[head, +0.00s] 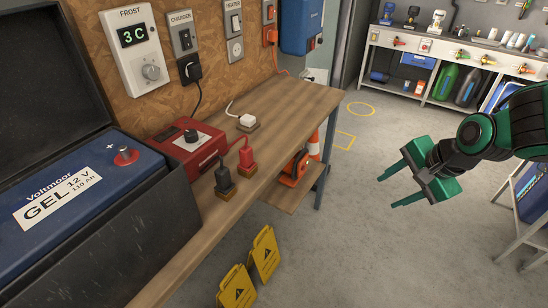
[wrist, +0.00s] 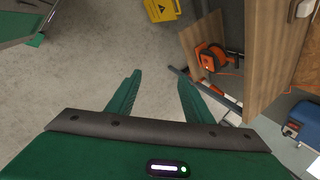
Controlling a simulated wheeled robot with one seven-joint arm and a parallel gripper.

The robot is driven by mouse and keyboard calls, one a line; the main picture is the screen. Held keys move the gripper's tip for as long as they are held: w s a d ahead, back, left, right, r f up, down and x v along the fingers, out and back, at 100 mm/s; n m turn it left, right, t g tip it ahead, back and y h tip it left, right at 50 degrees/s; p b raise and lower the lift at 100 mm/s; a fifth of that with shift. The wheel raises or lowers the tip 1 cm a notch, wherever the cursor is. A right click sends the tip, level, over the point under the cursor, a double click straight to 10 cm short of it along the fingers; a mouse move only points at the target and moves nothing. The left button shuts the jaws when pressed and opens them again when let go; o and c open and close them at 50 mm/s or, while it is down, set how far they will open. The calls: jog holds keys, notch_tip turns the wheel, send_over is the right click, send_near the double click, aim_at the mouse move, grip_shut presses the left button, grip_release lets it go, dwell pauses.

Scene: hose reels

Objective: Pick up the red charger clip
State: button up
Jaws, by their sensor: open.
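The red charger clip (head: 247,156) stands upright on the wooden bench in the head view, with a black clip (head: 224,178) just in front of it to the left. The red charger box (head: 195,146) sits behind them against the wall. My gripper (head: 384,190) is open and empty over the floor, well to the right of the bench and apart from it. Its green fingers (wrist: 158,95) also show spread in the wrist view, with bare floor between them. I cannot make out the red clip in the wrist view.
The bench top (head: 290,104) also holds a white plug (head: 247,120) and a battery (head: 80,195) in an open black case. Yellow folding signs (head: 264,253) stand on the floor before it. An orange reel (head: 294,168) sits on its lower shelf. The floor between bench and gripper is clear.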

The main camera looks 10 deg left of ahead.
jog(key=w+a+m+y, duration=0.2)
jog(key=a+m+y, duration=0.3)
jog(key=a, duration=1.3)
jog(key=m+y, duration=0.4)
jog(key=m, duration=0.2)
send_near(250, 155)
jog(key=s+f, duration=0.1)
jog(key=shift+t, duration=0.4)
jog(key=x, duration=0.5)
jog(key=shift+s+a+r, duration=0.1)
jog(key=shift+a+r, duration=0.1)
jog(key=shift+a, duration=0.15)
jog(key=shift+w+x, duration=0.15)
jog(key=shift+x, duration=1.4)
jog(key=shift+w+x, duration=0.2)
jog(key=shift+x, duration=1.3)
jog(key=shift+d+r, duration=0.1)
jog(key=shift+c, duration=0.6)
grip_shut()
